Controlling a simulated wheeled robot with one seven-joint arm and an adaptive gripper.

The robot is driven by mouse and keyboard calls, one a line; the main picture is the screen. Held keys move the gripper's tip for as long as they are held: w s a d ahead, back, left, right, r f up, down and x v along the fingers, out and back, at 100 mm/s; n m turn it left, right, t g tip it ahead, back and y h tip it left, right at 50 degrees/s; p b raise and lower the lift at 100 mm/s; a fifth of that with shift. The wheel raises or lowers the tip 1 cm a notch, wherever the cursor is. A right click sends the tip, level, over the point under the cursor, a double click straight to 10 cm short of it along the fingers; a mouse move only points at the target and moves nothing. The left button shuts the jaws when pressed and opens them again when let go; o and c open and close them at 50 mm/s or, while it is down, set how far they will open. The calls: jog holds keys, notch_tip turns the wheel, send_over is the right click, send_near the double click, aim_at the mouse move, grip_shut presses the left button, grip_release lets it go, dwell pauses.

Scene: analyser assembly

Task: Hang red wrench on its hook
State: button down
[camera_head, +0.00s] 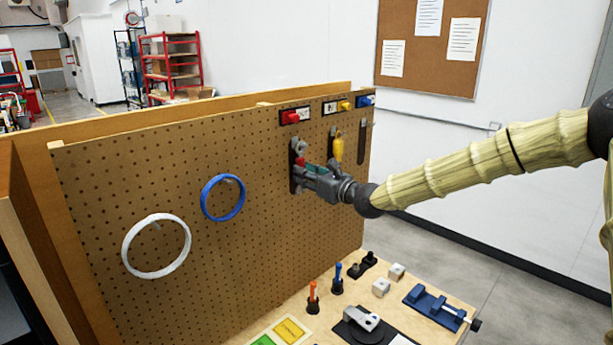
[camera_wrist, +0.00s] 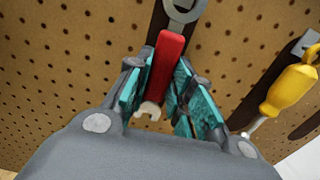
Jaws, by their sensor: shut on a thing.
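The red wrench (camera_wrist: 166,66) has a red handle, a grey ring end at the top and a pale open jaw at the bottom. My gripper (camera_wrist: 160,78) is shut on its handle, between the teal finger pads. In the head view my gripper (camera_head: 304,169) is at the pegboard, below the red block (camera_head: 290,117) and its label. The wrench (camera_head: 299,148) is roughly upright there, in front of a dark strip (camera_head: 295,183) on the board. The hook itself is hidden, so I cannot tell whether the ring is around it.
A yellow screwdriver (camera_head: 337,150) hangs just right of my gripper, also in the wrist view (camera_wrist: 288,90). A blue ring (camera_head: 206,205) and a white ring (camera_head: 126,250) hang on the pegboard (camera_head: 100,190) to the left. The bench below holds small parts and a blue fixture (camera_head: 432,305).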

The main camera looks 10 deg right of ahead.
dwell(0.4)
jog(key=c, duration=1.2)
grip_release()
jog(key=shift+o, duration=0.2)
